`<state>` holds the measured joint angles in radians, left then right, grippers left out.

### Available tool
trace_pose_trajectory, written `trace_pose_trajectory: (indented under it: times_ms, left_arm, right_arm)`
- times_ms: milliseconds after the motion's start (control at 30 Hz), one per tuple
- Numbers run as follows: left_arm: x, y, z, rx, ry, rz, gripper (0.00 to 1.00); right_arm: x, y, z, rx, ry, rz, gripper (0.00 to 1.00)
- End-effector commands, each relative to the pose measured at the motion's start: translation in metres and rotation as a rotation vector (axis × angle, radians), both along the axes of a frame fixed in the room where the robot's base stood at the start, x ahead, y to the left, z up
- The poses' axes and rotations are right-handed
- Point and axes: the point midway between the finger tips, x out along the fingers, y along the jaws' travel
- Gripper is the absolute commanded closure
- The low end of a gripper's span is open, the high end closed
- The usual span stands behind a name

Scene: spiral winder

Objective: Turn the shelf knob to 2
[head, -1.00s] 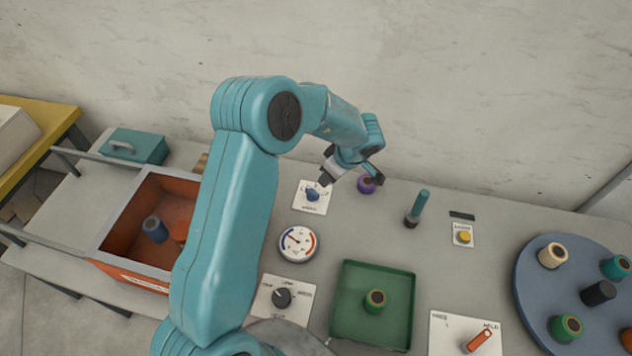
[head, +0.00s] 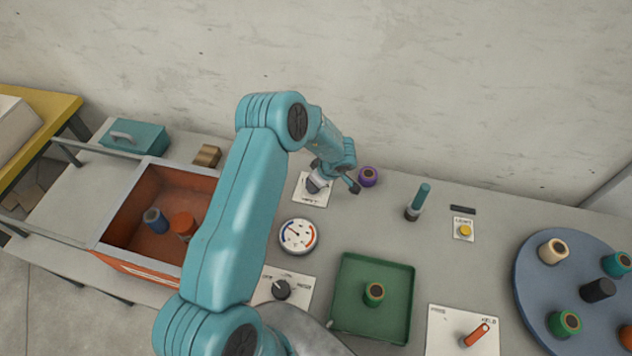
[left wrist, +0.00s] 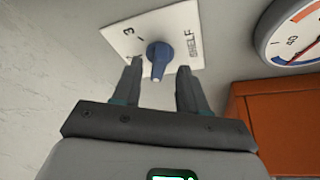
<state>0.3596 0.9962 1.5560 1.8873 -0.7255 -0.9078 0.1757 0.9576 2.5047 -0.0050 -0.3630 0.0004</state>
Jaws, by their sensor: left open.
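The shelf knob is a blue knob (left wrist: 159,55) on a white plate (left wrist: 120,35) printed "SHELF" with a "3" on it. In the left wrist view its pale-tipped pointer faces the gripper; the other numbers cannot be read. My left gripper (left wrist: 161,70) is open, its fingertips just short of the knob, one to each side of it. In the head view the left gripper (head: 333,186) hangs over the plate (head: 312,200) and hides most of the knob. Whether the fingers touch the knob cannot be told. My right gripper is not in view.
A purple spool (head: 368,177) stands close right of the gripper. A round gauge (head: 299,236) lies in front, with a black-knob plate (head: 298,285) nearer. An orange bin (head: 125,226) is left and a green tray (head: 343,312) at front.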

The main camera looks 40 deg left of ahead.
Motion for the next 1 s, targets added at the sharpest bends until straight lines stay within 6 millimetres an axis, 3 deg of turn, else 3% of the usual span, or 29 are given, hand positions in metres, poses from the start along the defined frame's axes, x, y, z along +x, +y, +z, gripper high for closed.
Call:
trace_pose_trajectory:
  times_ms: [200, 467, 600, 1000]
  left_arm:
    - [0.002, 0.008, -0.017, 0.000, -0.001, 0.001, 0.57]
    - [0.002, 0.009, -0.018, 0.000, -0.001, 0.000, 0.57]
    - [0.002, 0.009, -0.017, 0.000, -0.001, 0.000, 1.00]
    - [0.001, 0.009, -0.016, 0.001, 0.001, -0.041, 1.00]
  right_arm:
    - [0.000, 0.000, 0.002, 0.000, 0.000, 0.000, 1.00]
    - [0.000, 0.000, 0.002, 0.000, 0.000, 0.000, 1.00]
    - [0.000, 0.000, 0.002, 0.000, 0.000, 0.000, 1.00]
    - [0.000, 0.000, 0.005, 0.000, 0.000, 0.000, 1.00]
